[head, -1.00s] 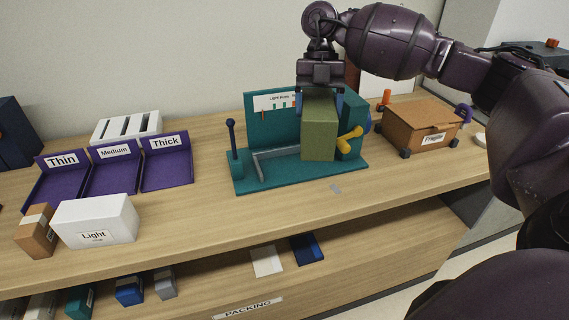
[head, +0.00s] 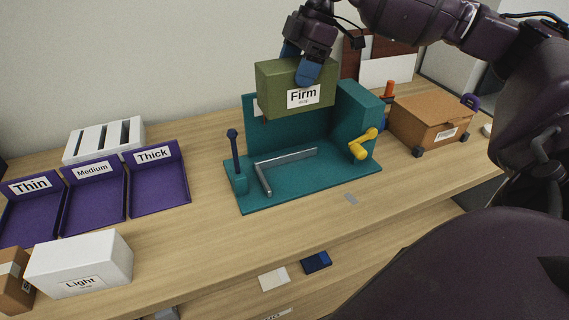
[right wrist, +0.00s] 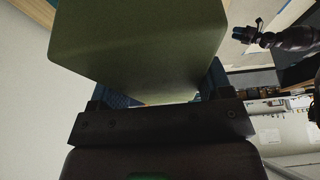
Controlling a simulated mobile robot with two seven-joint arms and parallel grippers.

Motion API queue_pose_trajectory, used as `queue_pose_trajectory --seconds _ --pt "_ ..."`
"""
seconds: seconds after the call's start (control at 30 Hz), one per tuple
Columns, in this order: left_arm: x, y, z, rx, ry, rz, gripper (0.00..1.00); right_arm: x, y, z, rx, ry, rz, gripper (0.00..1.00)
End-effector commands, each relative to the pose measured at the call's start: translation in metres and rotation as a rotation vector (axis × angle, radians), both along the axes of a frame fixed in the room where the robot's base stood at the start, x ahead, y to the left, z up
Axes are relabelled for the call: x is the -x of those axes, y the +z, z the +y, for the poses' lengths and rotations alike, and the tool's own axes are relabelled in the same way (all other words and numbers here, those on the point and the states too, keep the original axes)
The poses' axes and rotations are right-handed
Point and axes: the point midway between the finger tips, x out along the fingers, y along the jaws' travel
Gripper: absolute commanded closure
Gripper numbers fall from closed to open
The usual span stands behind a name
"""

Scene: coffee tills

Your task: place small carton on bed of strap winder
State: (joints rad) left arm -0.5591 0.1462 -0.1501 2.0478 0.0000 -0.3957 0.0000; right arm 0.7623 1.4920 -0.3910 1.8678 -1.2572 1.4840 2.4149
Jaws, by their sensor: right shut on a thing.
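My right gripper (head: 299,62) is shut on an olive-green carton (head: 273,82) labelled "Firm". It holds the carton in the air above the strap winder, in front of the upper edge of its back panel. The carton also fills the top of the right wrist view (right wrist: 140,40), between the blue fingers. The teal strap winder (head: 290,125) has a flat bed (head: 320,172) with a grey L-shaped rail (head: 290,157) and a yellow crank (head: 362,146) at its right. The bed is empty. My left gripper (right wrist: 241,34) shows small in the right wrist view; its opening is unclear.
Purple bins marked Thin, Medium and Thick (head: 155,185) stand at the left, before a white slotted rack (head: 100,140). A white "Light" box (head: 85,262) and a brown box (head: 12,290) are near the front left. An orange-brown case (head: 430,115) stands right of the winder.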

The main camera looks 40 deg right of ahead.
Motion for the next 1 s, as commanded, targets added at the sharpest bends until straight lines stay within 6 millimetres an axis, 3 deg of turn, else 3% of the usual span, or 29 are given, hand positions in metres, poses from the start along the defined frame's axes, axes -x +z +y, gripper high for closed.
queue_pose_trajectory --seconds 0.17,0.4,0.63,1.0 --pt "0.002 -0.003 0.0 0.0 0.001 0.006 0.57 0.001 -0.02 0.0 -0.001 -0.015 0.004 0.68" --pt "0.015 -0.013 0.002 -0.001 0.007 0.037 0.57 0.001 -0.073 0.0 -0.002 -0.013 0.006 0.68" --pt "0.011 -0.012 0.001 -0.001 0.003 0.029 0.57 0.001 -0.119 0.0 -0.001 -0.012 0.005 0.68" --pt "0.0 -0.009 -0.001 0.0 -0.003 0.011 0.57 0.0 -0.147 0.0 0.0 -0.013 0.001 0.68"
